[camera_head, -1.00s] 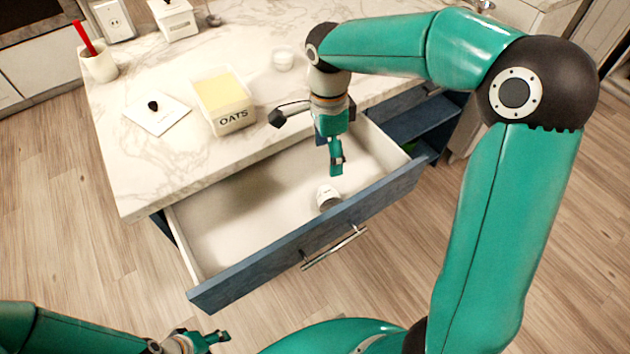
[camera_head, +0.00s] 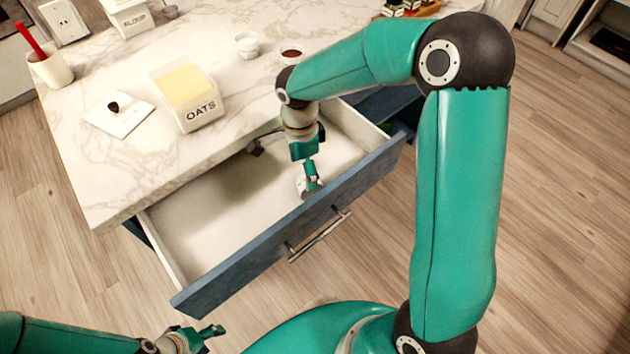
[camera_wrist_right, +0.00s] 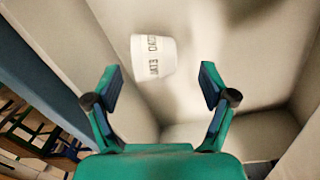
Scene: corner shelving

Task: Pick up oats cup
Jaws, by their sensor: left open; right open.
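The small white cup with dark lettering lies in the open drawer (camera_head: 215,222). In the head view the cup (camera_head: 301,186) is partly hidden by my right gripper (camera_head: 312,184), which reaches down into the drawer. In the right wrist view the cup (camera_wrist_right: 153,57) appears just beyond the fingertips and between their lines; my right gripper (camera_wrist_right: 161,82) is open with nothing between its fingers. The lettering is sideways and hard to read. My left gripper (camera_head: 210,334) is open and empty at the lower left, away from the drawer.
White bowls (camera_head: 247,46) and a mug (camera_head: 50,68) stand further back. The drawer front (camera_head: 290,235) and walls surround the right gripper closely.

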